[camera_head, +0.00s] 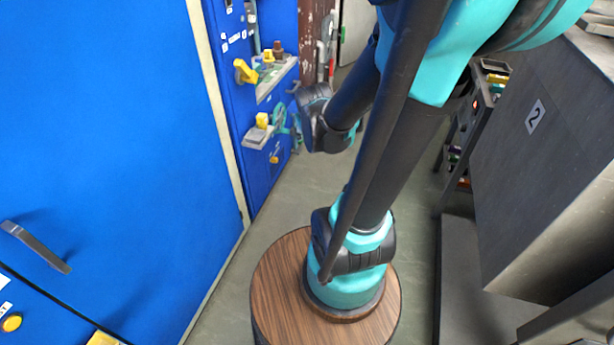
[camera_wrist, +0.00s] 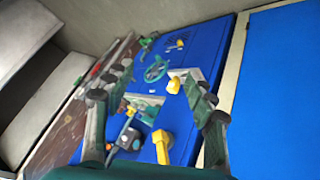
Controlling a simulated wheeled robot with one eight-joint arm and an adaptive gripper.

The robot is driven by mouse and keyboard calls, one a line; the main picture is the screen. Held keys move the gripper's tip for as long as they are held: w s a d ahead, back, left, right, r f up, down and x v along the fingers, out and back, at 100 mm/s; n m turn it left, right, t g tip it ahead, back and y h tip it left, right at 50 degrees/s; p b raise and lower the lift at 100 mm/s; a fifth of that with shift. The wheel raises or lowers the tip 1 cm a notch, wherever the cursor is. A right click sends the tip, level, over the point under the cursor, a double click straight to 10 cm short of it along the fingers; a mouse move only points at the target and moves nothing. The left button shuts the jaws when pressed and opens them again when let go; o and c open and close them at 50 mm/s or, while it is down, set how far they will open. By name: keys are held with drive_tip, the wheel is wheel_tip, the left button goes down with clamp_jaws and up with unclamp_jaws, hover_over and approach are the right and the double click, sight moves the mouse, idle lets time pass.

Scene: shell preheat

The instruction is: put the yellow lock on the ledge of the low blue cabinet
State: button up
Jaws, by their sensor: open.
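A small yellow block that looks like the lock (camera_head: 262,120) sits on a small grey ledge (camera_head: 254,139) low on the blue cabinet (camera_head: 236,104). In the wrist view, where the scene appears upside down, the yellow lock (camera_wrist: 174,86) shows at the edge of that ledge (camera_wrist: 196,76). My gripper (camera_wrist: 160,85) is open, with its green-grey fingers on either side of the view. The lock shows in the gap between them, nearer the right finger, and no contact is visible.
A yellow handle (camera_head: 243,72) and a grey shelf (camera_head: 276,82) with small parts are above the ledge. A teal handwheel (camera_wrist: 156,70) is beside it. A large blue door (camera_head: 110,140) stands left, a grey machine (camera_head: 545,150) right.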

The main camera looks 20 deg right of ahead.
drive_tip(key=s+a+f+m+g+y, duration=0.1)
drive_tip(key=s+a+f, duration=0.1)
drive_tip(key=s, duration=0.5)
drive_tip(key=s+a+f+m+g+y, duration=0.1)
drive_tip(key=s+a+f+g, duration=0.1)
drive_tip(key=s, duration=0.4)
drive_tip(key=shift+s+a+f, duration=0.35)
drive_tip(key=shift+a+f, duration=0.45)
drive_tip(key=shift+f, duration=0.05)
drive_tip(key=shift+c, duration=0.5)
